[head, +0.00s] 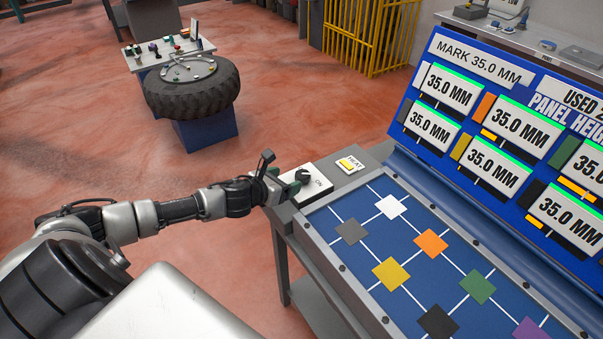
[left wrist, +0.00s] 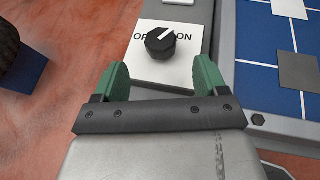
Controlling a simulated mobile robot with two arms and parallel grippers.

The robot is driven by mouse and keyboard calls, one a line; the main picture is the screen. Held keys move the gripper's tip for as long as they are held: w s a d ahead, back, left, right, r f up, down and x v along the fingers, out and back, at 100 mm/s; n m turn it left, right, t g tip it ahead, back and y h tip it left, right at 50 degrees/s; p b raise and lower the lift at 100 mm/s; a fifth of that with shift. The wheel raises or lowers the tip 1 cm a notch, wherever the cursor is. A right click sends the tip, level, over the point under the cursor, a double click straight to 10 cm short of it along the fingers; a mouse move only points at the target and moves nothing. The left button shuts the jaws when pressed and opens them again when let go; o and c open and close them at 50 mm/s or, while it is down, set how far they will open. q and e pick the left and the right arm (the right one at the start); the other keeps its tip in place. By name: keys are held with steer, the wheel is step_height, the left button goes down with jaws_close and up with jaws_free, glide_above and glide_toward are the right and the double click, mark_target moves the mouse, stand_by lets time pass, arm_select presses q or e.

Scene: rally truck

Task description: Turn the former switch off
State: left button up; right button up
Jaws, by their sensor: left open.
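The former switch is a black rotary knob (head: 303,176) on a white plate (head: 318,190) at the far left corner of the blue panel bench. In the left wrist view the knob (left wrist: 160,43) has a white pointer line aimed up and right, towards the ON lettering. The knob covers part of the lettering on the left. My left gripper (head: 288,184) is open and empty at the plate. In the left wrist view, its green fingertips (left wrist: 161,76) are spread to either side below the knob, not around it. My right gripper is not in view.
A HEAT button (head: 350,164) sits beside the switch. The blue board (head: 345,206) with coloured squares lies to the right, below a display panel (head: 413,88) reading 35.0 MM. A tyre (head: 193,98) on a blue stand is farther back. Red floor (head: 100,165) is open on the left.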

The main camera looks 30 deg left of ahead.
mark_target(301, 175)
arm_select(q)
steer(key=x, duration=0.7)
steer(key=shift+w+f+p, duration=0.2)
steer(key=shift+w+p, duration=0.15)
steer(key=shift+p, duration=0.05)
steer(key=c, duration=0.9)
